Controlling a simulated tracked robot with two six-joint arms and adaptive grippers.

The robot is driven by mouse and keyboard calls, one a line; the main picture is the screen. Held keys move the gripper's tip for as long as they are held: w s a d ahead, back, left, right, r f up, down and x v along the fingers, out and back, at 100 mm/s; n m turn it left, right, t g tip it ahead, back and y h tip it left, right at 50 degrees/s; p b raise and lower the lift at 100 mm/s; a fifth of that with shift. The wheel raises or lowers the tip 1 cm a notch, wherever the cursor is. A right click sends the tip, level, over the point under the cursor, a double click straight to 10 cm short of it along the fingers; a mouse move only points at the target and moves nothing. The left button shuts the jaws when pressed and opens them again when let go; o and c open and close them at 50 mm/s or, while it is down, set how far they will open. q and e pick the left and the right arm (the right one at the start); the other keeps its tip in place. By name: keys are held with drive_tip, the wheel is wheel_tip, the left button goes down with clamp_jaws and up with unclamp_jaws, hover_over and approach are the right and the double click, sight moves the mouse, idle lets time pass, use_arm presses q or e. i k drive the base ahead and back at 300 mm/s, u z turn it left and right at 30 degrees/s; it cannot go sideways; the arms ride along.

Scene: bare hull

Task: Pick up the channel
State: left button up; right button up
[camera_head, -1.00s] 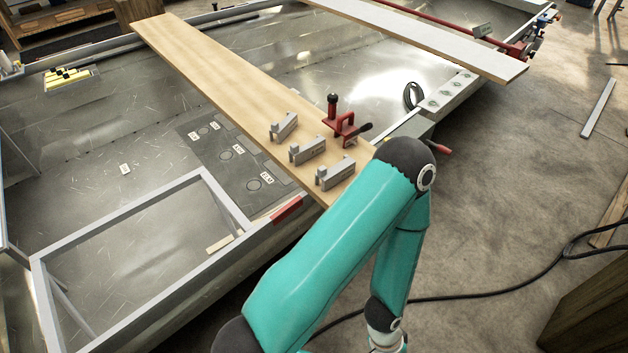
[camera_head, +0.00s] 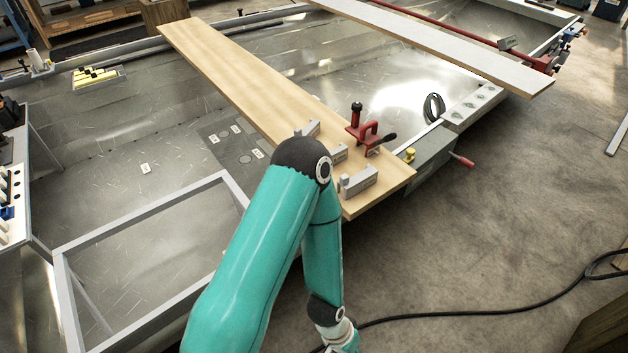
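Several small grey U-shaped metal pieces stand in a row near the front end of a wooden plank (camera_head: 240,80). The nearest piece (camera_head: 358,182) shows clearly. The middle one (camera_head: 339,152) and the far one (camera_head: 308,128) are partly hidden behind my teal arm. A long pale metal strip (camera_head: 618,134) lies on the floor at the right edge, cut off by the frame. I cannot tell for certain which of these is the channel. One arm of mine rises from the bottom, bends at a black elbow and drops to its wrist. Neither gripper shows.
A red clamp (camera_head: 368,132) stands on the plank beside the grey pieces. The plank lies across an open metal hull (camera_head: 130,120). A second, pale plank (camera_head: 440,45) crosses it farther back. A black cable (camera_head: 480,310) runs over the floor at the right, which is otherwise mostly clear.

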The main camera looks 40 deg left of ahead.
sight(352, 186)
drive_tip(key=u, duration=0.45)
drive_tip(key=i, duration=1)
